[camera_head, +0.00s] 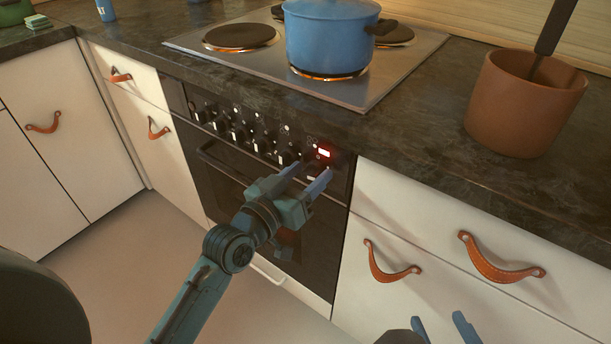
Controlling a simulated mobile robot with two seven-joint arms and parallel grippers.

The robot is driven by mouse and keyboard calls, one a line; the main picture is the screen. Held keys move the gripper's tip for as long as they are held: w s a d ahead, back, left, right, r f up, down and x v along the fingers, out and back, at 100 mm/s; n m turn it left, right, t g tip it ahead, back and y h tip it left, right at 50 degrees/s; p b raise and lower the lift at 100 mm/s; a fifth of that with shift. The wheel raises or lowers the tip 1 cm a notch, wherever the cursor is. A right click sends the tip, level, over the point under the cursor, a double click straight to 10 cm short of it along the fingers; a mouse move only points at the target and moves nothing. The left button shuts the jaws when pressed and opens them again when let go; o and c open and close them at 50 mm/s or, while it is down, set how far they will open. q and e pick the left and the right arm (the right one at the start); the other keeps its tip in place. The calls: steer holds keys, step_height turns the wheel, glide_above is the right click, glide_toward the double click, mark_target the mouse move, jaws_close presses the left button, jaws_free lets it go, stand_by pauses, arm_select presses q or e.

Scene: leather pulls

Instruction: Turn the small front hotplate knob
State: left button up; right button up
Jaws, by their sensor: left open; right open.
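A row of dark knobs with pale marks, including one at its middle (238,133), runs along the control panel (210,100) of the black oven. Which one is the small front hotplate knob cannot be told from its label. My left gripper (307,173) is open at the right end of the row, with its two blue-tipped fingers pointing at the panel. The fingers partly cover the rightmost knob, so contact cannot be told. A red light (323,153) glows just above them. My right gripper (440,328) is open and empty at the bottom edge, well away from the panel.
A blue pot (330,40) stands on a front hotplate with a glowing orange rim. A dark hotplate (240,37) lies bare at left. A brown pot (522,105) stands on the dark worktop (430,125). Drawers with leather pulls (390,270) flank the oven.

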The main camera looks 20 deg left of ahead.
arm_select(q)
steer(key=shift+c, duration=0.5)
steer(key=c, duration=0.8)
steer(key=n+p, duration=0.1)
steer(key=p, duration=0.1)
steer(key=n+p, duration=0.1)
steer(key=shift+r+p, duration=0.25)
steer(key=shift+p, duration=0.15)
steer(key=shift+c, duration=0.2)
steer(key=shift+n, duration=0.3)
steer(key=shift+f+n+p, duration=0.25)
steer(key=shift+n+p, duration=0.05)
steer(key=shift+p, duration=0.05)
arm_select(e)
steer(key=shift+m+t, duration=0.4)
steer(key=shift+m, duration=0.5)
steer(key=r, duration=0.1)
steer(key=d+r, duration=0.1)
steer(key=r, duration=0.1)
steer(key=s+r, duration=0.1)
steer(key=r, duration=0.1)
steer(key=shift+d, duration=0.4)
arm_select(q)
steer(key=o, duration=0.9)
arm_select(e)
steer(key=shift+f, duration=0.1)
arm_select(q)
steer(key=shift+o, duration=0.2)
steer(key=shift+s+a, duration=0.1)
